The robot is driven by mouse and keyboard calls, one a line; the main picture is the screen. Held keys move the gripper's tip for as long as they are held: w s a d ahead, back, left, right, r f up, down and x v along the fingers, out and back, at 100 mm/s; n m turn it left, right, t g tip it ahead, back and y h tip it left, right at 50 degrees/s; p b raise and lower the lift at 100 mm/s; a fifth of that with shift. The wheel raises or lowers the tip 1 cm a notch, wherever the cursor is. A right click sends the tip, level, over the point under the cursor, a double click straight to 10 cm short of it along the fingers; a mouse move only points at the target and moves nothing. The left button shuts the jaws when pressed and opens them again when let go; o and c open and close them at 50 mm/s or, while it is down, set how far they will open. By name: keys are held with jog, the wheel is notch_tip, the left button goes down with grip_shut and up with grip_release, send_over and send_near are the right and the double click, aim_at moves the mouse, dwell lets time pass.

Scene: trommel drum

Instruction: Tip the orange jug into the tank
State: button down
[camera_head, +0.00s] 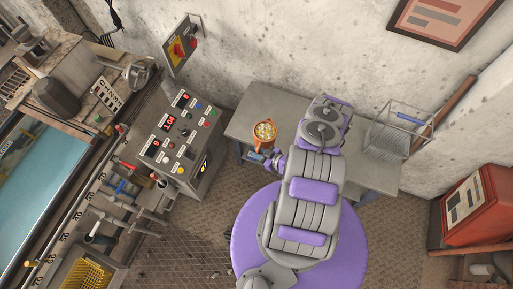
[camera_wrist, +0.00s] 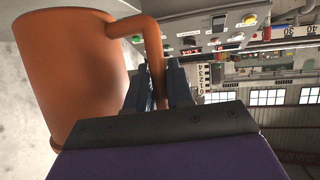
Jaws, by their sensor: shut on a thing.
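The orange jug (camera_head: 264,141) is at the left part of a grey table, its open top showing small yellow and white pieces. I cannot tell whether it touches the table. My gripper (camera_head: 266,157) is at its near side. In the wrist view, the orange jug (camera_wrist: 72,75) fills the left side, and my gripper (camera_wrist: 160,85) has its two dark fingers closed around the jug's handle (camera_wrist: 152,40). The tank (camera_head: 38,165), with blue-green liquid, is at the far left of the head view, well away from the jug.
A control console (camera_head: 182,135) with buttons and displays stands between the tank and the grey table (camera_head: 240,118). A wire basket (camera_head: 390,140) is on the table's right. A red box (camera_head: 475,207) is at the right wall. Textured floor lies between console and table.

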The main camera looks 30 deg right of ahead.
aim_at(257, 149)
jog(key=shift+r+p, duration=2.75)
jog(key=shift+p, duration=0.1)
